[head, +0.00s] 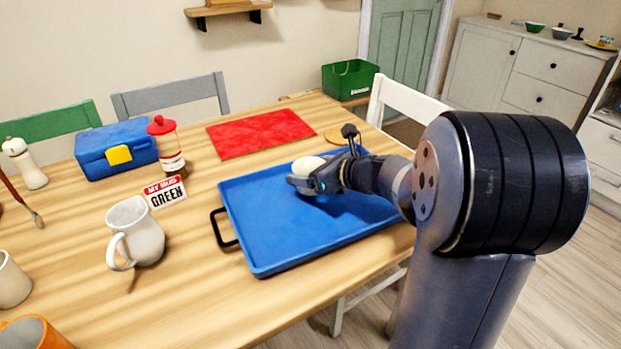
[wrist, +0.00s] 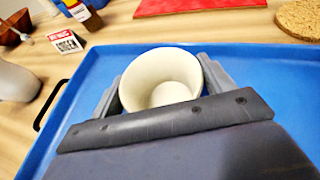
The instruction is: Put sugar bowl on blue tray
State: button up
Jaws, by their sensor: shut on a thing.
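The sugar bowl, a cream-white round bowl (wrist: 160,77), is between the two fingers of my gripper (wrist: 163,88) in the wrist view. It looks empty inside and slightly tilted. In the head view only part of the bowl (head: 308,164) shows beyond my gripper (head: 312,182), which is shut on it. The blue tray (head: 280,240) lies on the wooden table, with a dark handle at its left. The bowl is over the far part of the tray. I cannot tell whether its base touches the tray, as my gripper hides it.
A white mug (head: 138,232) and a "my mug green" card (head: 165,192) stand left of the tray. A red-capped jar (head: 167,145), a blue box (head: 117,148) and a red mat (head: 260,133) lie farther back. The tray's near part is clear.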

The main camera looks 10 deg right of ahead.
jog(key=shift+f, duration=0.25)
jog(key=shift+f, duration=0.15)
jog(key=o, duration=1.1)
jog(key=shift+r, duration=0.25)
jog(key=p+v, duration=0.3)
jog(key=v, duration=0.9)
jog(key=shift+d+f, duration=0.1)
jog(key=shift+f, duration=0.05)
